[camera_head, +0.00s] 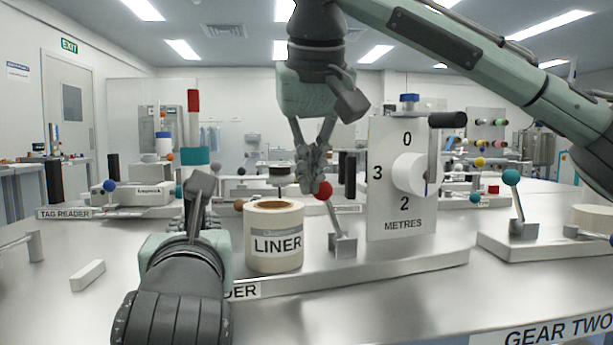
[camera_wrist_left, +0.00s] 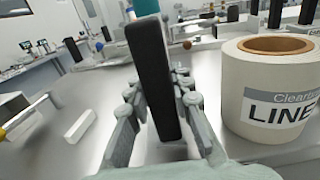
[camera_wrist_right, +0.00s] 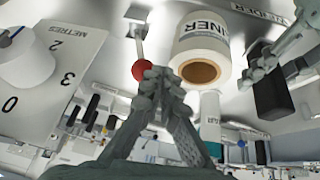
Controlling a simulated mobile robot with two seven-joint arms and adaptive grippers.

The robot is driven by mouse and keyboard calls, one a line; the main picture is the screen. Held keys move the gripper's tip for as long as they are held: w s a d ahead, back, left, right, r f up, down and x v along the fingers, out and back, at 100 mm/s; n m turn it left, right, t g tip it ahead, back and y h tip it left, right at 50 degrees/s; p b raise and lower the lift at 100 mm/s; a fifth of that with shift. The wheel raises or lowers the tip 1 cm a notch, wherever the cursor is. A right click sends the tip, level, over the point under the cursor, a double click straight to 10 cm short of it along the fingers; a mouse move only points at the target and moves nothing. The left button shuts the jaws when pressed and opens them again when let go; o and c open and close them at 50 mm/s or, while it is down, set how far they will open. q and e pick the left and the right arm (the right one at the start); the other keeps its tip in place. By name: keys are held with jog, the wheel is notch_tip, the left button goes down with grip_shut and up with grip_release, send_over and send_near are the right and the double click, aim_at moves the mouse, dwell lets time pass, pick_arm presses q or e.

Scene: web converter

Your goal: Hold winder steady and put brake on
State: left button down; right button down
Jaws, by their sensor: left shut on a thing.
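The winder is a pale base (camera_head: 400,262) with a partly hidden label ending in "DER". It carries a white LINER roll (camera_head: 274,250), a METRES counter board (camera_head: 390,215) and a lever with a red knob (camera_head: 323,190) on a grey bracket. My left gripper (camera_head: 200,190) is left of the roll, shut on an upright black post (camera_wrist_left: 152,80), which shows between its fingers in the left wrist view. My right gripper (camera_head: 313,180) points down, its fingertips together right by the red knob. In the right wrist view the knob (camera_wrist_right: 141,70) sits beside the tips; contact is unclear.
A crank with a black handle (camera_head: 447,120) sticks out from the counter board. A GEAR TWO unit with a teal-knobbed lever (camera_head: 511,178) stands at right. A TAG READER unit (camera_head: 65,213) is at back left. A small white block (camera_head: 88,275) lies on the table at left.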

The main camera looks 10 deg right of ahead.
aim_at(324, 182)
jog(key=shift+w+d+r+m+g+y, duration=0.15)
jog(key=shift+d+m+y, duration=0.2)
jog(key=shift+d+y, duration=0.6)
jog(key=shift+w+d+r+m+g+y, duration=0.15)
jog(key=shift+d+m+y, duration=0.35)
jog(key=shift+y, duration=0.75)
jog(key=shift+d, duration=0.1)
jog(key=s+a+r, duration=0.2)
jog(key=s+r, duration=0.3)
jog(key=r, duration=0.4)
jog(key=shift+s, duration=0.25)
jog(key=shift+f, duration=0.1)
